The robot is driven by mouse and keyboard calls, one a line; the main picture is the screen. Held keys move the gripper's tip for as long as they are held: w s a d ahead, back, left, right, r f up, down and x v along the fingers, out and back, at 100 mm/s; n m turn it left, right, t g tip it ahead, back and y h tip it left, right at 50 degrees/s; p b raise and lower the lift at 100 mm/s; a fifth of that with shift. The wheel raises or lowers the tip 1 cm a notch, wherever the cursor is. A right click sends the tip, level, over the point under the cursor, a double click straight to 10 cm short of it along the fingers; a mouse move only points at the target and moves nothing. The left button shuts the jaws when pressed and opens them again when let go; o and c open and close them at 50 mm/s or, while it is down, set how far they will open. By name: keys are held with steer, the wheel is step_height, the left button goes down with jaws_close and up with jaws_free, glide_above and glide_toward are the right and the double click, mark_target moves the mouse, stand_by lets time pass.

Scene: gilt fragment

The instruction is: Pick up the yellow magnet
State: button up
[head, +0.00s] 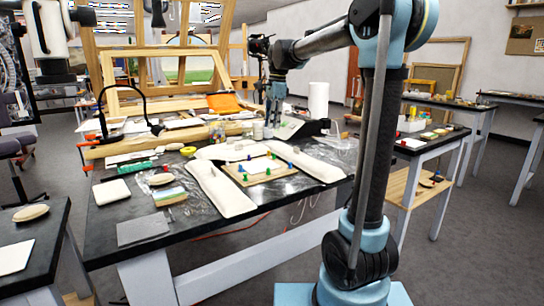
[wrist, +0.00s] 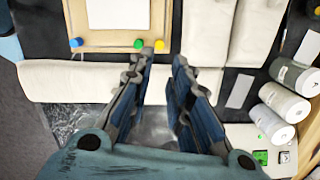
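In the head view my gripper (head: 274,122) hangs above the back of the table, behind the board (head: 240,176); I cannot single out the yellow magnet there.
White padded strips (head: 220,190) lie around the board on the black table (head: 110,220). White jars (wrist: 278,102) stand at the right in the wrist view. A black lamp (head: 110,110) and an orange cloth (head: 225,103) are at the back.

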mark_target(269, 153)
steer(key=f, duration=0.3)
steer(key=a+f, duration=0.1)
steer(key=f, duration=0.7)
steer(key=shift+s+a+f, duration=0.15)
steer(key=shift+f, duration=0.05)
steer(key=c, duration=0.4)
